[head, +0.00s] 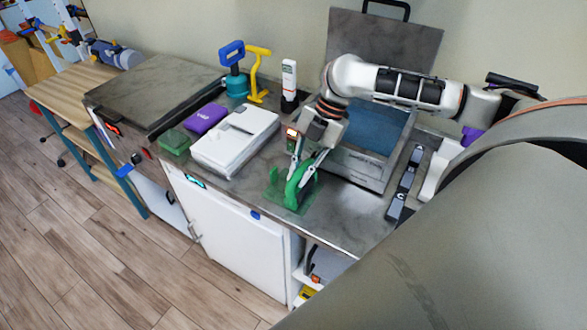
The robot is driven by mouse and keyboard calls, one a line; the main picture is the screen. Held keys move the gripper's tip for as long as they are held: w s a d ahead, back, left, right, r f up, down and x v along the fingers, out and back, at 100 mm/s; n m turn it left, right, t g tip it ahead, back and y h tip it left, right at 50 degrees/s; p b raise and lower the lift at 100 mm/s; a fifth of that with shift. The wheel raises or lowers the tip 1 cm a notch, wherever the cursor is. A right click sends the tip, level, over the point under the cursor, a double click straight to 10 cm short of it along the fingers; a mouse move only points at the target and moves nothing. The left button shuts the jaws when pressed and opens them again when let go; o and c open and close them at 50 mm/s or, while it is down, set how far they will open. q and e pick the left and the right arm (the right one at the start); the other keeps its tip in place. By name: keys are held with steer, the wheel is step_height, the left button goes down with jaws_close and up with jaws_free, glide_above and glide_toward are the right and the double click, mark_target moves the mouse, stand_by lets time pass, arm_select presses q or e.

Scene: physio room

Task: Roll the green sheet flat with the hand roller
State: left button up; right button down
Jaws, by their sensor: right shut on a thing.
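The green sheet (274,197) lies on the grey counter near its front edge. It looks thin and partly see-through. A green, curved-looking piece, which appears to be the hand roller (293,193), stands on or just above the sheet. I cannot tell if it touches. My right gripper (299,178) points down over the sheet with its fingers shut on the roller. The fingers hide part of the roller, and the roller hides the middle of the sheet. My left gripper is not in view.
An open metal basin with blue inside (372,132) stands behind right. A dark bar (404,185) lies farther right. Bare counter lies right of the sheet.

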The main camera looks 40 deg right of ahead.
steer(key=shift+s+d, duration=0.35)
steer(key=shift+s, duration=0.5)
steer(key=shift+w+a, duration=0.45)
steer(key=shift+w, duration=0.65)
steer(key=shift+w+a, duration=0.45)
steer(key=shift+w, duration=0.6)
steer(key=shift+w+a, duration=0.45)
steer(key=shift+w, duration=0.65)
step_height(320, 180, up, 8)
